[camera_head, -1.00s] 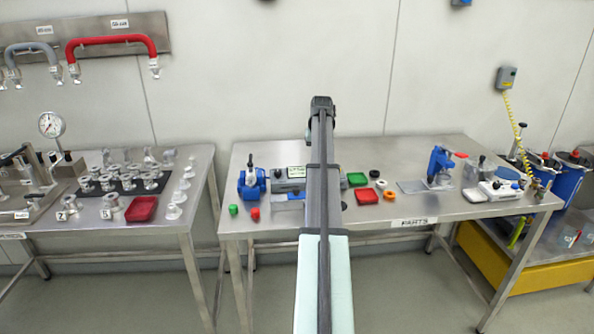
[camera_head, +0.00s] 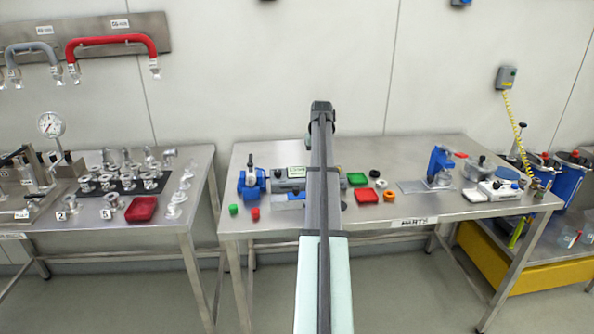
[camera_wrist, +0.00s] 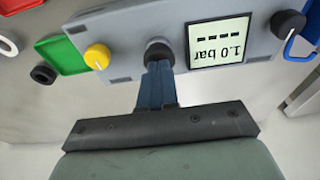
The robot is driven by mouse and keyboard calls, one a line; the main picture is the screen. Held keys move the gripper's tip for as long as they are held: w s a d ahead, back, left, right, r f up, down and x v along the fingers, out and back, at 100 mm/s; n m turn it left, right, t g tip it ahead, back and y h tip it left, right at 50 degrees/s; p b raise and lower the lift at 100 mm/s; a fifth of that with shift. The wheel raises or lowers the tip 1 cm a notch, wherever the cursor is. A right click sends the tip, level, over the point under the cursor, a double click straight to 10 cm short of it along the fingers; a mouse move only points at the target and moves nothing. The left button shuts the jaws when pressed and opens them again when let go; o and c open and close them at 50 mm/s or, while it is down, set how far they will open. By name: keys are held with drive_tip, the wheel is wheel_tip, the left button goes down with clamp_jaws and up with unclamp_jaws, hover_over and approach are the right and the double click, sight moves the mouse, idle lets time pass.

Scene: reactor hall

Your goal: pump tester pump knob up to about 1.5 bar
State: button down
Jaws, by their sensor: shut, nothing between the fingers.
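The tester, a grey box, fills the upper part of the wrist view (camera_wrist: 125,30). In the head view the tester (camera_head: 284,186) is on the right-hand table, partly hidden behind my arm. Its display (camera_wrist: 218,41) appears upside down in the wrist view and reads "1.0 bar" with a row of dashes. A dark round knob (camera_wrist: 159,48) sits beside the display, a yellow knob (camera_wrist: 97,56) lies left of it, and a black knob (camera_wrist: 288,23) lies at the far right. My gripper (camera_wrist: 157,69) is shut and empty, its blue fingertips at the dark middle knob, apparently touching it.
A green tray (camera_wrist: 62,53), a black ring (camera_wrist: 43,75) and a red part (camera_wrist: 18,4) lie left of the tester in the wrist view. In the head view a blue device (camera_head: 252,184) stands left of the tester and a red tray (camera_head: 366,195) right of it.

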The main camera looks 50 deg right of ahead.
drive_tip(key=shift+r, duration=2)
drive_tip(key=shift+f, duration=2.1)
drive_tip(key=shift+r, duration=2.15)
drive_tip(key=shift+r, duration=0.1)
drive_tip(key=shift+r, duration=2.4)
